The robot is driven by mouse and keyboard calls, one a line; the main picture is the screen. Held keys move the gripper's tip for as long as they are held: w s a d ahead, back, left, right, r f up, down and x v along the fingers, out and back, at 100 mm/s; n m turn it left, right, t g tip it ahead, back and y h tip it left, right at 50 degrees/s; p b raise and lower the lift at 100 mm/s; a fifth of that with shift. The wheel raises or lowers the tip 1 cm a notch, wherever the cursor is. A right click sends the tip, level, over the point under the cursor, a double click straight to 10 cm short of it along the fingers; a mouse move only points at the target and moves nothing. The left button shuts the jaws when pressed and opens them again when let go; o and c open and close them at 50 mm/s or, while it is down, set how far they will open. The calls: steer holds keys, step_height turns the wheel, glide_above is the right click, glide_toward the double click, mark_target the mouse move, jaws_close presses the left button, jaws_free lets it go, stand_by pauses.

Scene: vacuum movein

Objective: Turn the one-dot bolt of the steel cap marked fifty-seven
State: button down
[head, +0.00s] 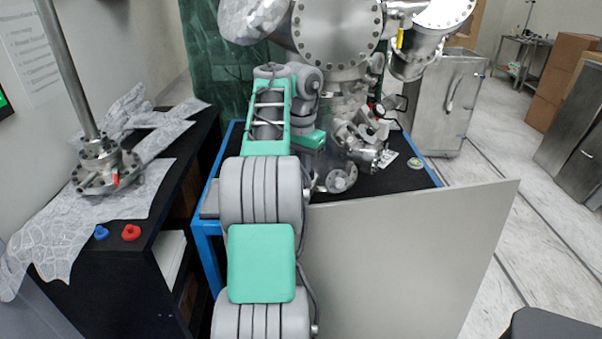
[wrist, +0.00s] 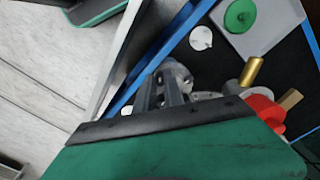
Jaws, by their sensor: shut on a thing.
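In the wrist view the two dark fingers of my gripper (wrist: 167,88) are closed at a grey steel fitting (wrist: 178,72), with the bolt between them hidden. No dot marks or number fifty-seven can be read. In the head view a round steel cap (head: 341,180) sits low on the chamber's front, close to the end of my arm. My arm hides the fingertips there, so I cannot tell in that view which bolt they touch.
The steel chamber (head: 338,35) stands over a blue-edged black table. A grey panel (head: 405,260) leans at its front. In the wrist view a gold cylinder (wrist: 251,72), a red part (wrist: 265,112) and a green disc (wrist: 239,17) lie close by. A bench with a flange (head: 105,170) is left.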

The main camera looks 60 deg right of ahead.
stand_by(0.3)
steer(key=c, duration=1.4)
jaws_free()
steer(key=shift+c, duration=0.2)
step_height(320, 180, up, 8)
steer(key=p, duration=0.7)
steer(key=shift+f, duration=0.1)
